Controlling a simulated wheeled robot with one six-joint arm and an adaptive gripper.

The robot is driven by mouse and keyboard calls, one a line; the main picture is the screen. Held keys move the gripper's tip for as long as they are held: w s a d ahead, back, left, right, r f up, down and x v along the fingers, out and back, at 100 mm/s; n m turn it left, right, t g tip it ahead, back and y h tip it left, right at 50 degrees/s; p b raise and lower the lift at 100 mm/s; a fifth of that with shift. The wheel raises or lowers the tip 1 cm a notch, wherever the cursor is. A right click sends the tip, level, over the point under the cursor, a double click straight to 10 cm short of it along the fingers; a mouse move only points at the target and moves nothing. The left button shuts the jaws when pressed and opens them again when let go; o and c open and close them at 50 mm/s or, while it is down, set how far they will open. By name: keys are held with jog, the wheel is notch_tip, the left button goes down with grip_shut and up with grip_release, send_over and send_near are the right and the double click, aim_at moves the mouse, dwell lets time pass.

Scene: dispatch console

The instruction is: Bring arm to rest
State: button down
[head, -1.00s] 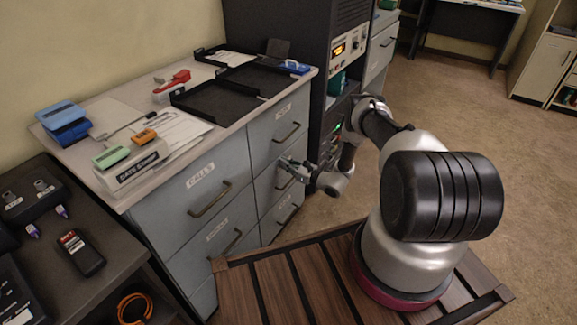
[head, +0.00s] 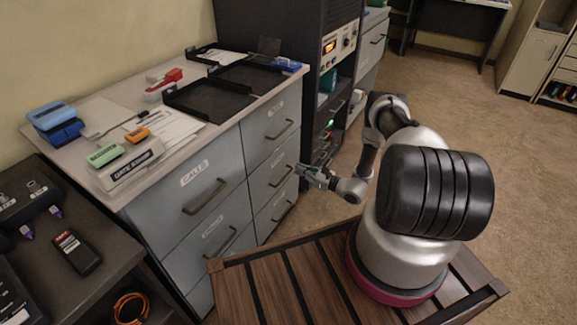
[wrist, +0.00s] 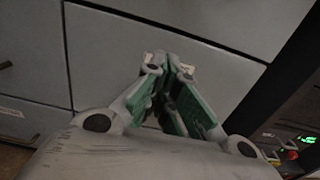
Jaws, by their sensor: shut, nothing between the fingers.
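My gripper (head: 312,174) is in front of the right column of grey drawers, beside the middle drawer (head: 270,176). In the wrist view my gripper (wrist: 174,72) has its green-padded fingers close together at the tips with nothing held. Its fingers point at a grey drawer front (wrist: 200,20); whether the tips touch it I cannot tell. The arm is bent, with the forearm coming down from the raised elbow to the gripper.
The drawer cabinet (head: 215,222) carries black trays (head: 205,100), a red stapler (head: 165,80) and stamps. A dark equipment rack (head: 262,28) stands right behind. A desk with a black handheld device (head: 76,252) is at left. Carpet (head: 470,110) at right is clear.

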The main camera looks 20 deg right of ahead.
jog(key=s+a+f+n+g+y, duration=0.2)
jog(key=s+f+g, duration=0.15)
jog(key=s, duration=0.65)
jog(key=s+a+r+n+g+y, duration=0.1)
jog(key=s+a+r+n+g, duration=0.1)
jog(key=s+r+n+g, duration=0.4)
jog(key=s+d+r+n+g+h, duration=0.3)
jog(key=s+r+n, duration=0.2)
jog(key=r, duration=0.7)
jog(key=s+d+r+n+g+h, duration=0.2)
jog(key=s+r+n+h, duration=0.25)
jog(key=r, duration=0.65)
jog(key=s+d+r+n+g+h, duration=0.3)
jog(key=s+r+n, duration=0.2)
jog(key=r, duration=0.7)
jog(key=s+a+r+n+t+h, duration=0.1)
jog(key=s+r+n+t, duration=0.2)
jog(key=r, duration=0.6)
jog(key=s+a+r+n+t+h, duration=0.1)
jog(key=s+r+n+t+h, duration=0.1)
jog(key=r, duration=0.7)
jog(key=s+n+t, duration=0.1)
jog(key=s+t, duration=0.1)
jog(key=shift+s+a+t, duration=0.15)
jog(key=shift+a+t, duration=0.2)
jog(key=shift+a, duration=0.05)
jog(key=shift+h, duration=0.25)
